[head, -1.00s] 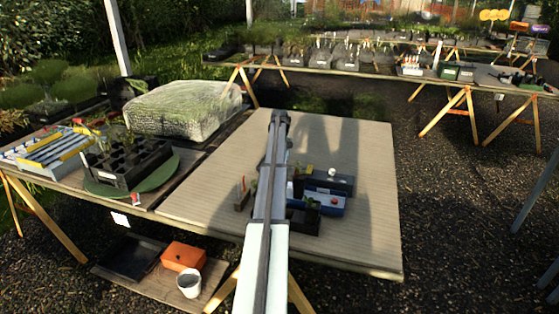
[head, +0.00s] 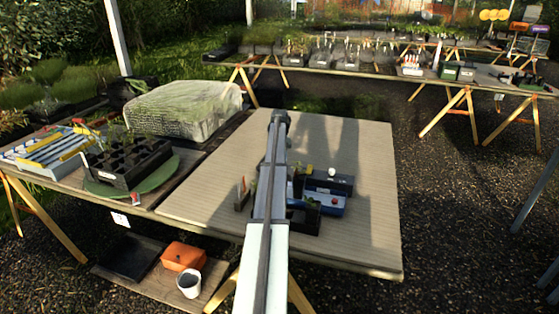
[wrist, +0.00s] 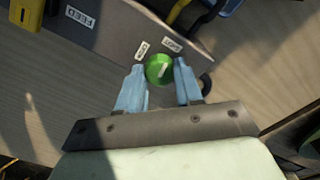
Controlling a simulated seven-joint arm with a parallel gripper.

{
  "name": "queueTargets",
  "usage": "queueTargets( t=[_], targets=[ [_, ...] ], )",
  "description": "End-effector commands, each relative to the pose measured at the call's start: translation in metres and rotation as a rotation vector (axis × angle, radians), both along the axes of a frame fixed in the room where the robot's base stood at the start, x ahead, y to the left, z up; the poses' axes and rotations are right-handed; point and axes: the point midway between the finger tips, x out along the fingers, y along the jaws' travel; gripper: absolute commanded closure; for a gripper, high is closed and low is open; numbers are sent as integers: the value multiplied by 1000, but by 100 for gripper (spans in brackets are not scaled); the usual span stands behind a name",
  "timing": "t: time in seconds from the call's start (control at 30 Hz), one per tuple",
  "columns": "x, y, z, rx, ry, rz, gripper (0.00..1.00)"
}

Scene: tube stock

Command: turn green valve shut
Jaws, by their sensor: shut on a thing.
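The green valve (wrist: 158,70) shows in the wrist view as a round knob with a pale pointer mark on its face. It sits at the edge of a grey panel (wrist: 115,30) with small white labels, their lettering mostly too small to read. My gripper (wrist: 160,80) is shut on the valve, with one blue finger on each side of it. In the head view my arm hides the valve and the gripper's fingers.
A blue box (head: 325,202) and a dark box (head: 328,181) stand right of my arm on the tabletop (head: 365,235). Black pots (head: 303,218) with seedlings stand close to my arm. A black cell tray (head: 128,165) is at the left. The tabletop's right side is clear.

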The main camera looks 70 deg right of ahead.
Motion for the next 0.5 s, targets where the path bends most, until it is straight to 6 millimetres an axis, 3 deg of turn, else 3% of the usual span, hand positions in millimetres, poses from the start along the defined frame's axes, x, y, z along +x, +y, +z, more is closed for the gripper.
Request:
queueTargets(
  t=[0.2, 0.5],
  targets=[
    [0, -1, 0, -1, 1, -144, 95],
    [0, -1, 0, -1, -1, -183, 95]
  ],
)
